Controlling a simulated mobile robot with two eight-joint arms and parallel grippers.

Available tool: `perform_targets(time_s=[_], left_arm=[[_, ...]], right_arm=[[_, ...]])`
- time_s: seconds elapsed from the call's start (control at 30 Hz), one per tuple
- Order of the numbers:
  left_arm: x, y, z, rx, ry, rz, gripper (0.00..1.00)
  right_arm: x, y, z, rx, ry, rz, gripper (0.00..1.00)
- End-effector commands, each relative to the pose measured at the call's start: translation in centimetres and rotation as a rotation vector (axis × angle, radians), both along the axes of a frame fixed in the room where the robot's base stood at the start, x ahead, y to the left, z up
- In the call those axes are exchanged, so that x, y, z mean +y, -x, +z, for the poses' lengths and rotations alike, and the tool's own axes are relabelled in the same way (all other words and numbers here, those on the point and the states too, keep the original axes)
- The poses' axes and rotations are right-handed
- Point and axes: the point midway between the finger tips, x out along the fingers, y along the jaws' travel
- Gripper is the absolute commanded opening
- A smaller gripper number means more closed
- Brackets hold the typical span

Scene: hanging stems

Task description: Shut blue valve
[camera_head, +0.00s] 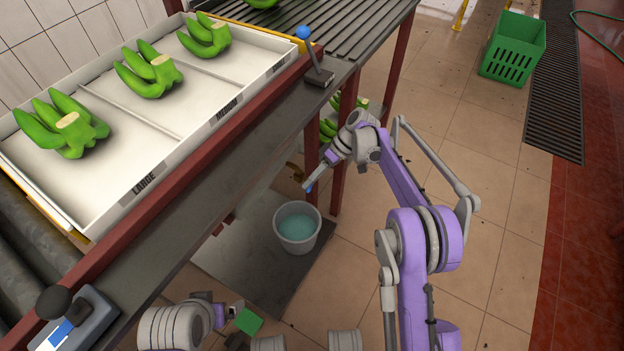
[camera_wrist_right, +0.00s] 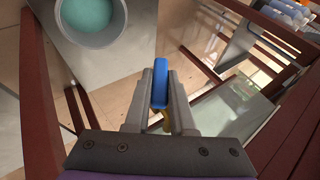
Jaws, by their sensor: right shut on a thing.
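The blue valve handle (camera_wrist_right: 160,84) shows in the wrist view between the fingers of my right gripper (camera_wrist_right: 160,72), with a bit of yellow brass below it. In the head view only a small piece of the blue handle (camera_head: 309,189) shows at the tips of my right gripper (camera_head: 311,184), under the bench edge. That gripper is shut on the handle. The brass valve body (camera_head: 295,172) is mostly hidden behind the bench leg. My left gripper (camera_head: 236,310) is at the bottom of the head view, beside a green block (camera_head: 248,321); its jaws are unclear.
A bucket of bluish liquid (camera_head: 297,227) stands below the valve. A red frame leg (camera_head: 347,140) is close to my right gripper. A blue-knobbed lever (camera_head: 304,32) and a tray (camera_head: 190,105) with green bananas are on the bench. A green crate (camera_head: 512,48) stands at upper right.

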Motion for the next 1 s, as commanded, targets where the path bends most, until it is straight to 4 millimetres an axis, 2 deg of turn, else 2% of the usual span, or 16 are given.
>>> perform_targets(time_s=[0.17,0.2,0.33,0.67,0.77,1.0], left_arm=[[0.0,0.0,0.0,0.000,0.000,0.000,1.00],[0.0,0.0,0.0,0.000,0.000,0.000,1.00],[0.0,0.0,0.0,0.000,0.000,0.000,1.00],[0.0,0.0,0.1,0.000,0.000,0.000,1.00],[0.0,0.1,0.3,0.000,0.000,0.000,1.00],[0.0,0.3,1.4,-0.001,0.000,0.000,1.00]], right_arm=[[0.1,-0.1,0.1,-0.002,-0.001,-0.002,0.00],[0.1,-0.1,0.1,-0.002,-0.001,-0.002,0.30],[0.0,0.0,0.0,-0.002,-0.001,-0.001,0.53],[-0.1,-0.1,0.2,-0.001,0.000,-0.001,0.53],[-0.8,-0.3,1.0,-0.002,0.001,-0.001,0.53],[-3.8,-1.3,4.6,-0.003,0.000,-0.003,0.53]])
